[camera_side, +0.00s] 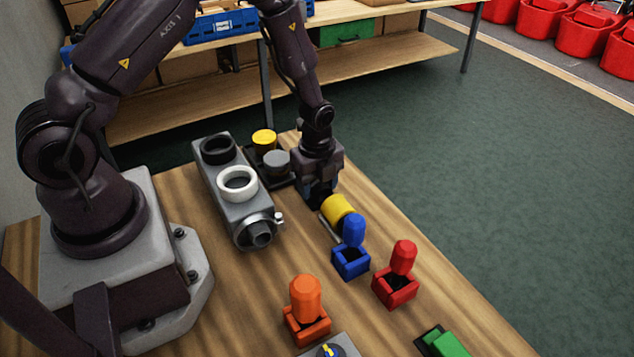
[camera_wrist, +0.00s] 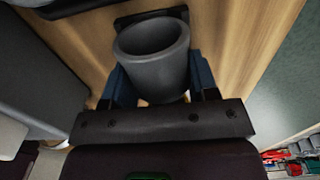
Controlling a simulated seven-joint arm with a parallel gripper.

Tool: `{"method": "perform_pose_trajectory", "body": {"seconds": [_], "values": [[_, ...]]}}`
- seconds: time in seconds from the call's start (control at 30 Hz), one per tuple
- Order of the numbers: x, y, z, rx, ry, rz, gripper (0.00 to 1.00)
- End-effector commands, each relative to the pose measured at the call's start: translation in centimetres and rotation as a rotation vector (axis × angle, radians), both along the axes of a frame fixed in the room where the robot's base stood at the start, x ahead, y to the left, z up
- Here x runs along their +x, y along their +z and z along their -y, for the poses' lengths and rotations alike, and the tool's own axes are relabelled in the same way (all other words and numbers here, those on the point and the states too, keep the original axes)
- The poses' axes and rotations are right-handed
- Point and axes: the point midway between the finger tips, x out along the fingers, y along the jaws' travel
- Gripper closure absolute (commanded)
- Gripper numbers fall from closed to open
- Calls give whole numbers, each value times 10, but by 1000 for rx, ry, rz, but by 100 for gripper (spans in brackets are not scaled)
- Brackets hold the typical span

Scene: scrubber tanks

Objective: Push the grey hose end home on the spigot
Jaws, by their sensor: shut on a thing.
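The grey hose end (camera_wrist: 152,48) is a hollow grey cylinder, its open mouth facing the camera in the wrist view. My gripper (camera_wrist: 160,82) is shut on it, with one blue finger on each side. In the side view my gripper (camera_side: 319,194) is low over the table, right of the tank, and hides the hose end. The grey spigot (camera_side: 261,237) juts from the near end of the grey tank (camera_side: 222,187), with a metal clamp ring around its base. The hose end is apart from the spigot.
Black (camera_side: 218,149) and white (camera_side: 238,183) rings top the tank. Yellow (camera_side: 264,139) and grey (camera_side: 276,161) caps stand behind my gripper. Table between spigot and orange holder is clear.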

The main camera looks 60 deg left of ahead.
Motion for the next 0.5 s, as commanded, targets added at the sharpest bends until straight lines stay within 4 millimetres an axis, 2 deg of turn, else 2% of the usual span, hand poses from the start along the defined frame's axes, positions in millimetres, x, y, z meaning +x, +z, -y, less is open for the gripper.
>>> {"method": "perform_pose_trajectory", "body": {"seconds": [0.17, 0.5], "values": [[0, 4, 0, 0, 0, 1, 78], [1, 24, 0, -1, 0, 2, 78]]}}
